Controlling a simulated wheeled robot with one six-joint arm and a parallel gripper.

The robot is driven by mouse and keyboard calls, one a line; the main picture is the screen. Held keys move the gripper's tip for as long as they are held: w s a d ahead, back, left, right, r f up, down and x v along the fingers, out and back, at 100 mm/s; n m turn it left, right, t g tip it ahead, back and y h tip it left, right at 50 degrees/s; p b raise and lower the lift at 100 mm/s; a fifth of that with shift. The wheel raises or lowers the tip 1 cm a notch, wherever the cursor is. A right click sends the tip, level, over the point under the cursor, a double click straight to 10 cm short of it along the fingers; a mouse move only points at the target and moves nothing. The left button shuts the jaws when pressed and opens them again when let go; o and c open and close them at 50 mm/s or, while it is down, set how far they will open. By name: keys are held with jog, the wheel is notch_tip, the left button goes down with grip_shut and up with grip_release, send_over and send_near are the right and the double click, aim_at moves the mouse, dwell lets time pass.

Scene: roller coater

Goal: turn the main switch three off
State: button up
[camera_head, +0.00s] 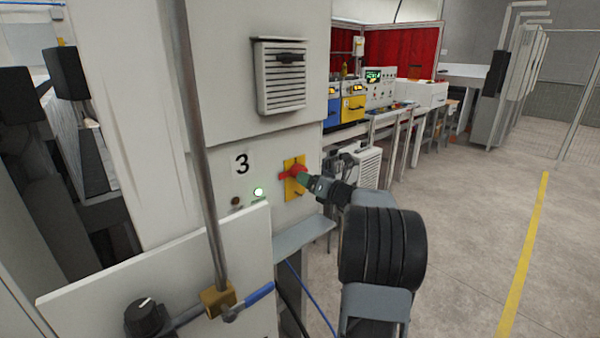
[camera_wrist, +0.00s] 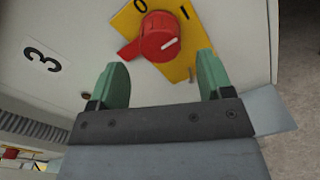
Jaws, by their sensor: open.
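The main switch is a red rotary knob (camera_head: 291,172) on a yellow plate (camera_head: 300,189) on the white cabinet marked 3. In the wrist view the red knob (camera_wrist: 150,38) lies just ahead of my fingertips, roughly centred between them. The yellow plate (camera_wrist: 182,66) shows a 0 and an I. The knob's white mark points up and right, toward the I side. My gripper (camera_wrist: 162,68) is open with a green finger on either side and nothing between them. In the head view my gripper (camera_head: 309,182) is close to the knob; I cannot tell whether it touches.
A grey ledge (camera_head: 303,236) juts out below. A vertical pipe (camera_head: 203,150) with a blue-handled valve (camera_head: 250,301) stands left. The floor at right is free.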

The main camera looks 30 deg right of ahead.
jog(key=shift+w+a+p, duration=0.2)
jog(key=shift+w+p, duration=0.05)
jog(key=shift+w, duration=1.15)
jog(key=shift+w+a+p, duration=0.15)
jog(key=shift+w+p, duration=0.1)
jog(key=shift+w, duration=1.1)
jog(key=c, duration=0.9)
